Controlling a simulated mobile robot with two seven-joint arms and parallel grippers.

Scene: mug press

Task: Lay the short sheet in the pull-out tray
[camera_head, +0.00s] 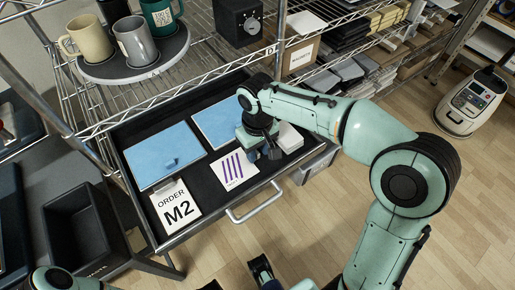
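A short white sheet with purple stripes (232,173) lies flat on the dark floor of the pull-out tray (188,233), near its front edge. My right gripper (263,154) is low over the tray at the sheet's upper right corner. Its two dark fingertips look apart, with nothing clearly seen between them. Whether a fingertip touches the sheet is hard to tell. Only dark finger parts that look like my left gripper (238,277) show at the bottom edge, largely cut off.
Two blue pads (163,155) and (213,122), an "ORDER M2" card (175,204) and a white block (290,138) are in the tray. Mugs stand on a round stand (135,68) on the wire shelf above. An empty black bin (82,228) is at left.

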